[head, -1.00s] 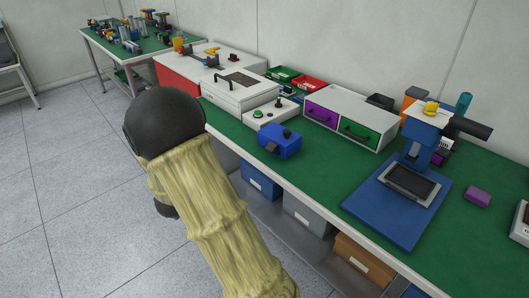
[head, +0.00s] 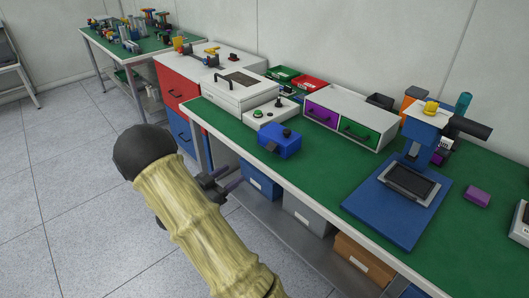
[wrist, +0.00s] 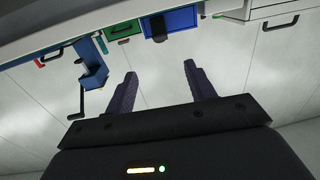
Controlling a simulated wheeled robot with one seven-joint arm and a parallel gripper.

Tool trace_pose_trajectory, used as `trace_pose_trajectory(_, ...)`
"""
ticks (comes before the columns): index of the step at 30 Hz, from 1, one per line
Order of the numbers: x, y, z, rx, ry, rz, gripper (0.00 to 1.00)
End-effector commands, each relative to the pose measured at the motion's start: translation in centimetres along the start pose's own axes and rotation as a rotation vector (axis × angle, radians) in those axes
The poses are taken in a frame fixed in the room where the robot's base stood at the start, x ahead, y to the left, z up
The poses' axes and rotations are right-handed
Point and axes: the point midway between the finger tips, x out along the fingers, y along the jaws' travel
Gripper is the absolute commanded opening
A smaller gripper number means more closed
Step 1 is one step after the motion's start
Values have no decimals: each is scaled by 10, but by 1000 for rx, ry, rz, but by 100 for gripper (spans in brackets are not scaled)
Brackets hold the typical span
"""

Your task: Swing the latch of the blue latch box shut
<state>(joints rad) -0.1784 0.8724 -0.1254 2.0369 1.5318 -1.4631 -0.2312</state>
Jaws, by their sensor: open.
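The blue latch box (head: 280,142) sits on the green bench top near its front edge. A dark latch piece (head: 269,147) shows on its front, and a black knob is on top. I cannot tell the latch's exact angle. In the wrist view, which looks upside down, the box (wrist: 182,18) appears at the top, beyond the fingertips, with its dark latch (wrist: 158,28). My gripper (head: 228,177) is open and empty, in front of the bench edge and lower left of the box, apart from it. Its two dark purple fingers also show in the wrist view (wrist: 159,72).
Behind the box are a grey control panel (head: 269,115) and a white cabinet with purple and green drawers (head: 357,133). A blue press (head: 400,205) stands to the right. Bins (head: 262,180) sit on the shelf below.

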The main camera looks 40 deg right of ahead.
Motion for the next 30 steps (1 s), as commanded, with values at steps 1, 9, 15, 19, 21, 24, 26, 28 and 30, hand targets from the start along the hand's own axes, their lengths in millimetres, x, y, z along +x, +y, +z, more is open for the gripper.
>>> trace_pose_trajectory(1, 7, 1, 0, 0, 1, 4, 55)
trace_pose_trajectory(9, 53, 1, 0, 1, 1, 4, 55)
trace_pose_trajectory(15, 89, 1, 0, 2, 1, 4, 55)
trace_pose_trajectory(19, 112, 1, 0, 1, 1, 3, 55)
trace_pose_trajectory(21, 124, 1, 0, 2, 1, 4, 55)
trace_pose_trajectory(24, 141, 1, 0, 1, 1, 3, 55)
trace_pose_trajectory(26, 149, 1, 0, 0, 1, 2, 55)
trace_pose_trajectory(28, 156, 1, 0, 0, 1, 2, 55)
trace_pose_trajectory(30, 160, 1, 0, 0, 1, 1, 55)
